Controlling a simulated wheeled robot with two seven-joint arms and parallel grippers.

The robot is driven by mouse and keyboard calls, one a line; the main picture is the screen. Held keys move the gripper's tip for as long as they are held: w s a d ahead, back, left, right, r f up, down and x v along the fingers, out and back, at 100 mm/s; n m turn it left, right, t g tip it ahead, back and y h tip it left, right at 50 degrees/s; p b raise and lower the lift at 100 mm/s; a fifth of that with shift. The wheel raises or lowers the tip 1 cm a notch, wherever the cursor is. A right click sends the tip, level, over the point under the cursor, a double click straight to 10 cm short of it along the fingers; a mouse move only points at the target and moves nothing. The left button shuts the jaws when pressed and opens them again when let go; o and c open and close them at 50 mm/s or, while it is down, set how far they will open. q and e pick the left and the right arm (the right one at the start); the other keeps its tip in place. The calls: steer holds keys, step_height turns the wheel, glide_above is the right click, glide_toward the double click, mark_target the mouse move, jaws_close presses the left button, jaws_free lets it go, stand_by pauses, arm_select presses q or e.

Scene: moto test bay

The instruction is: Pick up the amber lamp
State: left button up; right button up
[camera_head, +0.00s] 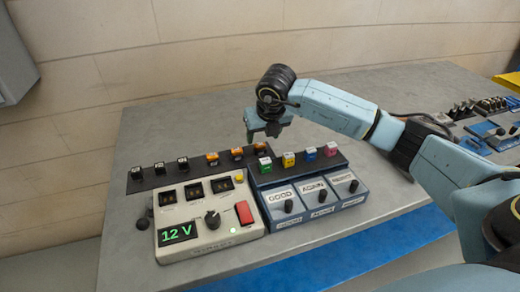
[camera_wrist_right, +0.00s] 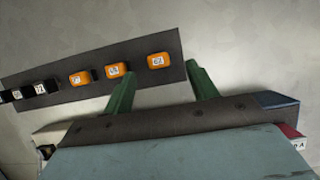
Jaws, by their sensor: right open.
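Three amber lamps stand in a dark strip (camera_head: 196,167) behind the 12 V tester: a left one (camera_head: 212,159), a middle one (camera_head: 237,153) and a right one (camera_head: 261,149). In the right wrist view the left (camera_wrist_right: 80,78), middle (camera_wrist_right: 115,70) and right (camera_wrist_right: 158,60) lamps show small labels too blurred to read surely. My right gripper (camera_head: 262,135) is open and empty, above the strip's right end. In the wrist view its green fingers (camera_wrist_right: 161,70) point at the strip, with the right amber lamp ahead between their tips. My left gripper is out of view.
Several black pieces (camera_head: 159,168) fill the strip's left part. In front stand the cream 12 V tester (camera_head: 205,245) and a blue tray (camera_head: 315,212) marked GOOD and AGAIN, with coloured blocks (camera_head: 309,154) behind it. More parts lie at the far right (camera_head: 485,140). The table behind the strip is clear.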

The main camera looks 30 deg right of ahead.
mark_target(260, 144)
steer(key=x, duration=0.4)
steer(key=shift+w+f+b, duration=0.25)
steer(key=shift+f+b, duration=0.05)
